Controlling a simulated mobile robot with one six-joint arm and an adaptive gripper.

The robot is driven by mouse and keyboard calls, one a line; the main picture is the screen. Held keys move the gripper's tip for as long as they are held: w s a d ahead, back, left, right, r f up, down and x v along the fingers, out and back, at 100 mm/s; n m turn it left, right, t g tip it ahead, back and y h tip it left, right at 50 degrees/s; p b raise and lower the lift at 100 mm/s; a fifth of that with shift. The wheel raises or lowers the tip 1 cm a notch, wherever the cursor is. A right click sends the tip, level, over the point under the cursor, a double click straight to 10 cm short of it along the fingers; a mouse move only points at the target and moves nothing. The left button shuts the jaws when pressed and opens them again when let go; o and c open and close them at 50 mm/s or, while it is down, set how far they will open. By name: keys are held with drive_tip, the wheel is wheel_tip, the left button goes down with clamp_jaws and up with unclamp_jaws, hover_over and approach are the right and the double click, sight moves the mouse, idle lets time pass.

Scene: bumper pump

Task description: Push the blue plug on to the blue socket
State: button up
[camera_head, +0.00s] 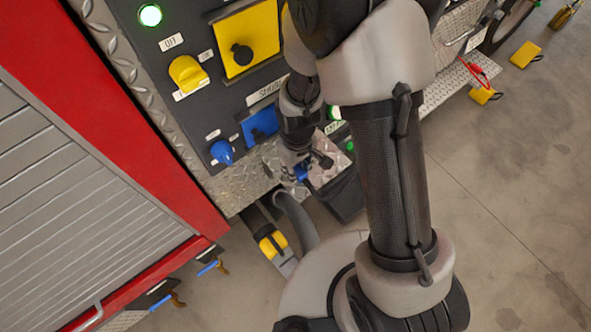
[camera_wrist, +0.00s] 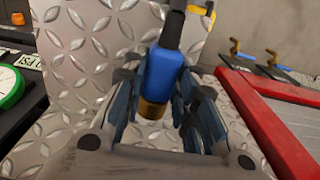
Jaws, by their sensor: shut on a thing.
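In the wrist view the blue plug (camera_wrist: 162,78) has a brass end and a dark cable leaving its other end. My gripper (camera_wrist: 155,100) is shut on it, with fingers on both sides of its body. In the head view my gripper (camera_head: 302,165) is low in front of the panel, and a bit of the blue plug (camera_head: 301,173) shows between the fingers. The blue socket plate (camera_head: 259,127) is on the dark panel, up and left of my gripper. My wrist hides its right part. The plug is apart from the socket.
Left of the socket are a blue knob (camera_head: 222,152) and above it a yellow knob (camera_head: 187,73) and yellow socket plate (camera_head: 245,40). A diamond-plate ledge (camera_head: 240,187) runs below the panel. A red-framed shutter (camera_head: 100,110) stands left. Open floor (camera_head: 510,220) lies right.

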sight(297, 169)
drive_tip(key=shift+r+p, duration=1.6)
drive_tip(key=shift+r, duration=0.65)
